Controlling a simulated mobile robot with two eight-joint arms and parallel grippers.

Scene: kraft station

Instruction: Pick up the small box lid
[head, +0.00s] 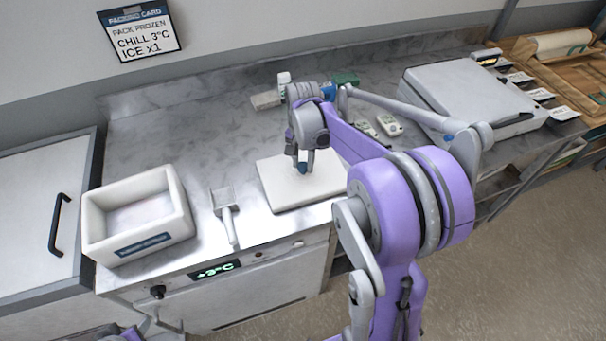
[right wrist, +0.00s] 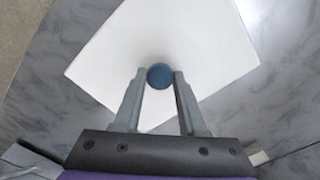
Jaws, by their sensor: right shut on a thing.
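The small box lid (head: 285,188) is a white slab with a round blue knob (head: 303,168) on top. It is over the metal counter, right of the scoop; I cannot tell whether it touches the counter. My right gripper (head: 306,166) points down at the lid and is shut on its knob. In the right wrist view the knob (right wrist: 160,76) sits between the fingertips (right wrist: 159,78), with the white lid (right wrist: 200,45) spread beneath. A small part of my left arm shows at the bottom left edge of the head view; its gripper state is unclear.
An open white box (head: 95,222) with a dark label stands left on the counter. A grey scoop (head: 226,208) lies between box and lid. Small handheld devices (head: 389,125) and a large grey case (head: 470,95) are to the right. A packing card (head: 140,30) hangs behind.

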